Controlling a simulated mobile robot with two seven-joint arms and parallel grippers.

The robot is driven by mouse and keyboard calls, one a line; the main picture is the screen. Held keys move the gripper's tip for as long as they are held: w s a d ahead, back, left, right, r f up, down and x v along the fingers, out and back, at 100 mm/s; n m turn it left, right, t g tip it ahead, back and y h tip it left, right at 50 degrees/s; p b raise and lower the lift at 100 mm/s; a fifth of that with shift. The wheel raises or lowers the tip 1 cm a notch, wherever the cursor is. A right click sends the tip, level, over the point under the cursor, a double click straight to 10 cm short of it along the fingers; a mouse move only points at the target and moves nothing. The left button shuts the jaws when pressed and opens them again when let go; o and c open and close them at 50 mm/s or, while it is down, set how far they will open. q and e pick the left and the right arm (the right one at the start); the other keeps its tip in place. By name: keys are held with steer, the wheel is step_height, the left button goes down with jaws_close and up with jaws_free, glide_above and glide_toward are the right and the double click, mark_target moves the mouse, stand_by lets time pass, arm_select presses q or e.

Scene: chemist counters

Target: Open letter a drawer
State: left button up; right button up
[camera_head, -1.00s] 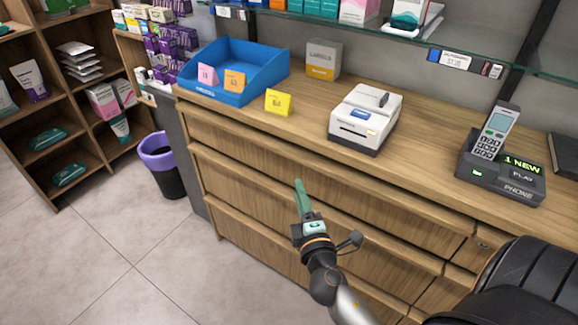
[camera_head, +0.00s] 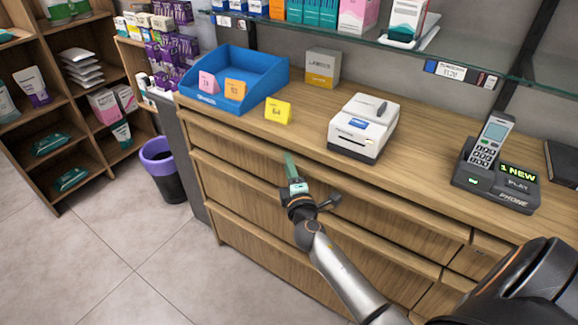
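The wooden counter (camera_head: 420,148) has wide drawers in its front, with ledge-like upper edges. The upper drawer (camera_head: 225,139), the middle drawer (camera_head: 235,183) and the lower drawer (camera_head: 250,240) all look shut. I cannot make out a letter on any of them. My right gripper (camera_head: 290,164) is at the upper drawer's front, below the counter top, with its green fingers pointing up and away from me. Its fingers overlap in this view, so their gap is hidden, and I cannot tell whether they touch the drawer. My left gripper is not in view.
On the counter stand a blue tray (camera_head: 215,102), a yellow note (camera_head: 278,112), a labels box (camera_head: 322,68), a white printer (camera_head: 362,128) and a phone (camera_head: 492,143). A purple-rimmed bin (camera_head: 163,170) stands left of the counter. The floor (camera_head: 100,255) at front left is clear.

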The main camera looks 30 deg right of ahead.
jaws_close()
stand_by(1.4)
